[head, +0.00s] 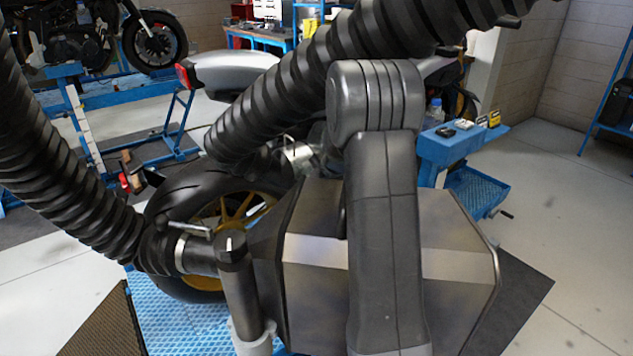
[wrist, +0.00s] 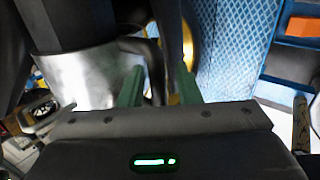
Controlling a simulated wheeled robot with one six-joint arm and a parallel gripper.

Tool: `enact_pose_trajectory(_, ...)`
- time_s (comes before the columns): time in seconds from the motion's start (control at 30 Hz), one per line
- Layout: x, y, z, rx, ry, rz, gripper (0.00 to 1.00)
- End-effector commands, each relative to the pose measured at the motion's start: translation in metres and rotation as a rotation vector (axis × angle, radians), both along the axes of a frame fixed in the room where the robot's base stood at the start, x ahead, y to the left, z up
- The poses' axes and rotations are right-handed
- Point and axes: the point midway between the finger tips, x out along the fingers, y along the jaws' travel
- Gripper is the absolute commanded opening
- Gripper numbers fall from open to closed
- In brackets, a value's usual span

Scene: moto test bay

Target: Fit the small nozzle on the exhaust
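The small nozzle is a short silvery metal sleeve (wrist: 80,75) on the end of a dark hose in the wrist view. Its shiny metal also shows in the head view (head: 300,155), left of my arm. A grey curved handle (wrist: 142,45) stands out from its right side. My gripper (wrist: 160,72) has two green fingers standing apart, with the handle between or just beyond them. A gap shows on the right finger's side. In the head view my arm hides my gripper. I cannot make out the exhaust opening; the motorcycle's rear wheel (head: 235,205) is behind.
A second ribbed hose (head: 75,160) at left runs to a grey pipe and a large metal hood (head: 465,265) in front. A blue bench (head: 465,140) stands right. Another motorcycle (head: 95,35) is at back left. Clear floor (head: 570,220) lies at right.

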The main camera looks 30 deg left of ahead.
Motion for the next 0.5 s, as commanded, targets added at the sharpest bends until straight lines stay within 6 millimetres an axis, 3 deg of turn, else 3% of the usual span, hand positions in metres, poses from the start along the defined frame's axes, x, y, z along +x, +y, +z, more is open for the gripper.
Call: enact_pose_trajectory(0.5,-0.0022,0.0023,0.0069,0.002,-0.001,0.001,0.4)
